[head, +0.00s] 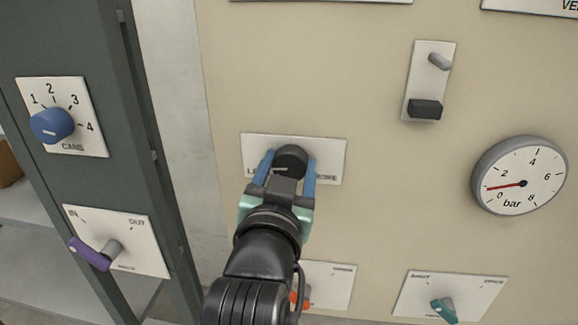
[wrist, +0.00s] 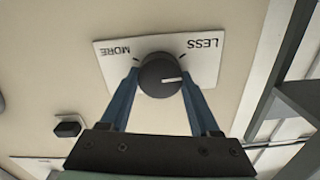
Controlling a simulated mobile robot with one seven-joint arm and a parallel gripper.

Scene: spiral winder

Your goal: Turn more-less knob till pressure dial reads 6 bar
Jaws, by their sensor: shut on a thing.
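The black round more-less knob (head: 291,158) sits on a white plate (head: 330,150) on the beige panel. My gripper (head: 285,174) has its two blue fingers shut on the knob, one on each side. The wrist view also shows the knob (wrist: 158,82) between the fingers, with its white mark pointing right, on the LESS side of the upside-down label. In the head view the label is partly covered by the fingers. The round pressure dial (head: 519,176) at the right has a red needle between 0 and 2 bar, nearer 0.
A black-handled switch (head: 425,109) is up and right. A teal knob (head: 444,310) is low right. An orange knob (head: 300,298) is partly hidden below my arm. A blue CANS knob (head: 52,126) and a purple lever (head: 91,254) are on the dark frame at left.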

